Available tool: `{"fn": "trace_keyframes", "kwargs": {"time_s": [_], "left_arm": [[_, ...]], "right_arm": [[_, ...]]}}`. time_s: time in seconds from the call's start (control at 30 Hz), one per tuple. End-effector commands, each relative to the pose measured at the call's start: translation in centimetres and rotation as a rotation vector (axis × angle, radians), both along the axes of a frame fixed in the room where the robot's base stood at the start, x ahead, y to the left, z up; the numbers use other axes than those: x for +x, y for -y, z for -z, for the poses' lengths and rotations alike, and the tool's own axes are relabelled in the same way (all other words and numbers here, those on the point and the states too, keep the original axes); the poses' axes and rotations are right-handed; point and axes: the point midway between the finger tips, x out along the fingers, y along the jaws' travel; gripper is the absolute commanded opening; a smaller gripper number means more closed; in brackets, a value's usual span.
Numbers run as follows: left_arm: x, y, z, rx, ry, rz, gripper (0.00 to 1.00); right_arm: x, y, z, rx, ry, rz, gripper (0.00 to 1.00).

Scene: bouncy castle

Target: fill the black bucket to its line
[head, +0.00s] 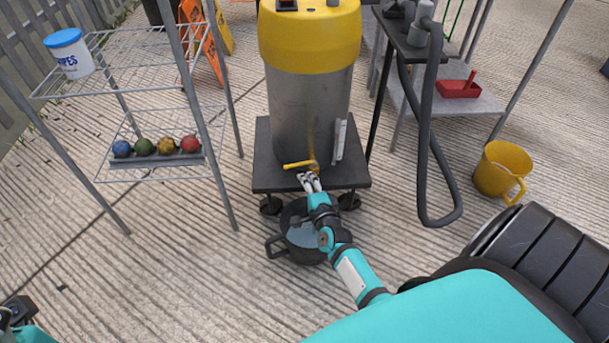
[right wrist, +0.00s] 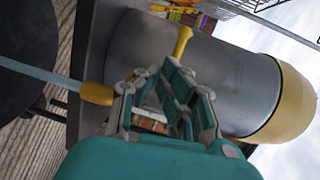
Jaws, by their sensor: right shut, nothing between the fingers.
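The black bucket (head: 273,243) stands on the ground under the front edge of the tank's stand, with bluish water (head: 303,237) in it. No fill line can be made out. The steel tank (head: 308,105) with a yellow top has a yellow tap lever (head: 299,165) low on its front. In the right wrist view a pale stream (right wrist: 45,77) runs from the yellow spout (right wrist: 97,93) toward the dark bucket (right wrist: 25,88). My right gripper (head: 309,181) is shut and empty just below the tap, close to the lever (right wrist: 182,42). My left gripper's fingers do not show.
A wire rack (head: 150,110) at left holds a white tub (head: 69,54) and several coloured balls (head: 157,147). A black hose (head: 428,150) hangs right of the tank. A yellow bucket (head: 503,168) and a red tray (head: 458,89) are at right.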

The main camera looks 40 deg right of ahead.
Motion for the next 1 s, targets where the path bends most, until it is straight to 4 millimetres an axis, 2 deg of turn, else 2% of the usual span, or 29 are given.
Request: {"fn": "trace_keyframes", "kwargs": {"time_s": [0.1, 0.2, 0.7, 0.87, 1.0], "left_arm": [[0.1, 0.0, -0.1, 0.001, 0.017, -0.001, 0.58], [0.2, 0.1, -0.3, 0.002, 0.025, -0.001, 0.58], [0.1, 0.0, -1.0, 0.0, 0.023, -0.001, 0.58], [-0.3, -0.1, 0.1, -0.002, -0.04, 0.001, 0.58], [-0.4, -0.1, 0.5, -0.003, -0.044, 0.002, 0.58]], "right_arm": [[1.4, 0.4, -0.2, 0.002, 0.002, 0.0, 0.0], [2.0, 0.6, -0.4, 0.0, 0.001, 0.0, 0.0], [2.5, 0.7, -0.9, 0.004, 0.002, 0.039, 0.0], [3.1, 0.3, -0.9, 0.007, 0.0, 0.128, 0.0], [3.6, 0.3, -0.6, -0.001, -0.001, 0.134, 0.0]]}}
